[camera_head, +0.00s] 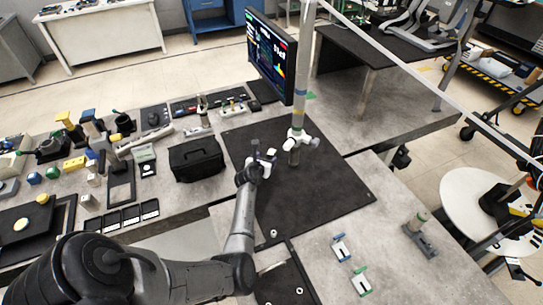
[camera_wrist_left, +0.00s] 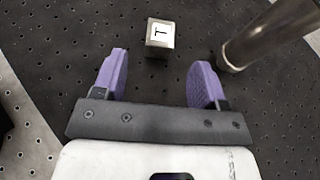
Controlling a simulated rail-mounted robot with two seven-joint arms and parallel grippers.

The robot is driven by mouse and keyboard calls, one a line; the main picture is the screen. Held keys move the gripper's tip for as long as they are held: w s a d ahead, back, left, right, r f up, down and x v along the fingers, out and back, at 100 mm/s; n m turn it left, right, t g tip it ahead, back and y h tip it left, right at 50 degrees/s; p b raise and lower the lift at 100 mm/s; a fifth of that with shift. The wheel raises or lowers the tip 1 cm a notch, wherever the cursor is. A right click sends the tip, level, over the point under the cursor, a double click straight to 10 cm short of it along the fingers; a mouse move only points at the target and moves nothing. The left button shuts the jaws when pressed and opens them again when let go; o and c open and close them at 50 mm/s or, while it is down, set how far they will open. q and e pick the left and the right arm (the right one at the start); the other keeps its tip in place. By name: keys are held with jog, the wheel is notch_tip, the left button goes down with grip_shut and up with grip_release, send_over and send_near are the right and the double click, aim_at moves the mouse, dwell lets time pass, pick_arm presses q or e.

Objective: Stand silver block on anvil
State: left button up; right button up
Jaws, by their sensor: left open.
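A small silver block (camera_wrist_left: 160,38) with a dark T on its pale face sits on the black perforated mat. It lies ahead of my left gripper, between the lines of the two fingers and apart from them. My left gripper (camera_wrist_left: 162,82) is open and empty, with purple fingers. In the head view my left gripper (camera_head: 262,160) is over the black mat, close to the upright post. A metal cylinder (camera_wrist_left: 262,38), part of this post, stands to the right of the block. I cannot tell for sure which thing is the anvil. My right gripper is not in view.
The black mat (camera_head: 310,190) is mostly bare to the right. A black case (camera_head: 196,160) stands left of it, near many small parts. A monitor (camera_head: 270,58) stands behind. Small blue and green clips (camera_head: 342,247) and a grey-based fixture (camera_head: 420,238) are on the right table.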

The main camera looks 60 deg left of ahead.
aim_at(271, 154)
pick_arm(q)
jog(key=shift+b+x, duration=1.1)
jog(key=shift+x, duration=1.5)
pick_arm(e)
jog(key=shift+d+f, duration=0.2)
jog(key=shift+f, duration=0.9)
pick_arm(q)
jog(key=c, duration=1.1)
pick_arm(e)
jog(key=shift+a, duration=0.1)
